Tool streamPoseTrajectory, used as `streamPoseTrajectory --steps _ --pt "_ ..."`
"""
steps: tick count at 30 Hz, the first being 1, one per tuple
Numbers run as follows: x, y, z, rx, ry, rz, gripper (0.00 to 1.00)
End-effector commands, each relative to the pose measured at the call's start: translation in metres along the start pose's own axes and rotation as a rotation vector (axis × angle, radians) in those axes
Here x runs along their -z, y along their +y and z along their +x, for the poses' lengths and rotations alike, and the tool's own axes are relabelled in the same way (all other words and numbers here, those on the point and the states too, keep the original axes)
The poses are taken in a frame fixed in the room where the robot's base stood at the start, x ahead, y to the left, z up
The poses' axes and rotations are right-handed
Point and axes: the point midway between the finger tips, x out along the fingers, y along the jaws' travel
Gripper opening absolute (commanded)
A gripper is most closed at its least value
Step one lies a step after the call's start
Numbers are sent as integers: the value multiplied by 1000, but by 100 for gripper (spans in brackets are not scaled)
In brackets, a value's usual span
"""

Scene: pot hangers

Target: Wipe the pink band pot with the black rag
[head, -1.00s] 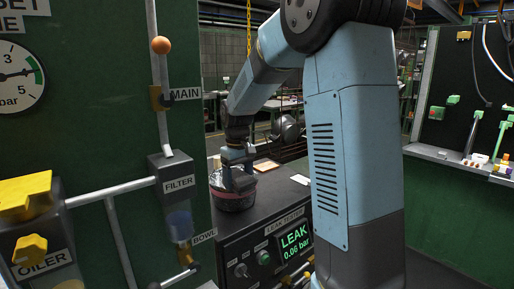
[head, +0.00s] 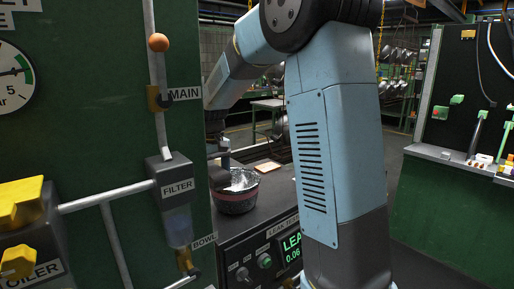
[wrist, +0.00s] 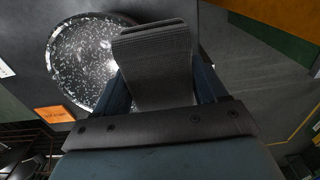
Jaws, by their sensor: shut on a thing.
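The pot (head: 238,203) stands on the dark leak tester bench in the head view, with a pinkish band around its side. In the wrist view its round opening (wrist: 80,60) shows a dark interior covered in white specks. My gripper (wrist: 160,78) is shut on the black rag (wrist: 155,50), a dark grey folded cloth between the two blue fingers. The rag overlaps the pot's right rim in this view; I cannot tell whether they touch. In the head view my gripper (head: 219,160) is at the pot's left edge, partly hidden by the green panel.
The green panel (head: 90,130) with pipes, filter and oiler stands close on the left. The leak tester (head: 265,250) forms the bench front. A small tan card (head: 268,166) lies behind the pot. An orange label (wrist: 54,114) lies near the pot.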

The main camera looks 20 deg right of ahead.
Motion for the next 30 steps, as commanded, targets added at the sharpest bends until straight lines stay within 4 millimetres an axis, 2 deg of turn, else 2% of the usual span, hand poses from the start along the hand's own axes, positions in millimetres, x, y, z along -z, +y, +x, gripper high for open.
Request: streamPoseTrajectory --steps 18,30 --pt "0 1 -54 0 2 1 27" --pt "0 -1 -63 0 1 -1 27"
